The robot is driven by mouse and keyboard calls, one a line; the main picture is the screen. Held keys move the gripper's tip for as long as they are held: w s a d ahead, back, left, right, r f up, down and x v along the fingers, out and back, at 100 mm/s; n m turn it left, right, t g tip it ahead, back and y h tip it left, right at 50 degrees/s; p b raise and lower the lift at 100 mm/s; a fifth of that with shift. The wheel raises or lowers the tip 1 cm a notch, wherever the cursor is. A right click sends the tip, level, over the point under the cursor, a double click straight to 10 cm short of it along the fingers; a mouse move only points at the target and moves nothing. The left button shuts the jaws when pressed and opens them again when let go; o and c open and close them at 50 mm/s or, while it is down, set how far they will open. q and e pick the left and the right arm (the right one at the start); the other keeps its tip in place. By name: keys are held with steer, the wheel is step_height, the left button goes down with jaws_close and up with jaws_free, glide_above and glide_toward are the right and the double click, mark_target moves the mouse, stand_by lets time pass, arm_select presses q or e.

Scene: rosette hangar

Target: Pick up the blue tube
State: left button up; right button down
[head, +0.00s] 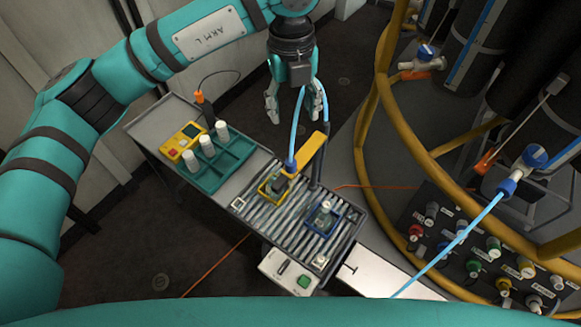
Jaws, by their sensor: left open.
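A thin light-blue tube (296,125) rises from a dark-blue fitting (290,165) by the yellow bracket on the cart. It passes up behind or beside my left gripper, where its top is hidden; a blue length also shows on the right of the fingers. My left gripper (295,108) is open above the far side of the cart, fingers pointing down. I cannot tell whether it touches the tube. A second light-blue tube (452,246) runs from a blue-collared valve (508,186) at the right down to the bottom edge. My right gripper is not in view.
The cart (150,122) carries a teal rack (232,165) with white cylinders, a yellow device (184,141) and a roller bed with yellow and blue trays. A yellow rail (372,110) curves at right. A connector panel (480,245) stands lower right. An orange cable lies on the floor.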

arm_select(q)
steer(key=p, duration=0.4)
glide_above(291, 161)
steer(key=f, duration=1.1)
steer(key=shift+w+f, duration=0.2)
steer(key=shift+f, duration=0.2)
steer(key=f+p, duration=0.2)
steer(key=f, duration=0.1)
steer(key=f+p, duration=0.1)
steer(key=shift+s+f, duration=0.25)
steer(key=shift+f, duration=0.45)
steer(key=c, duration=1)
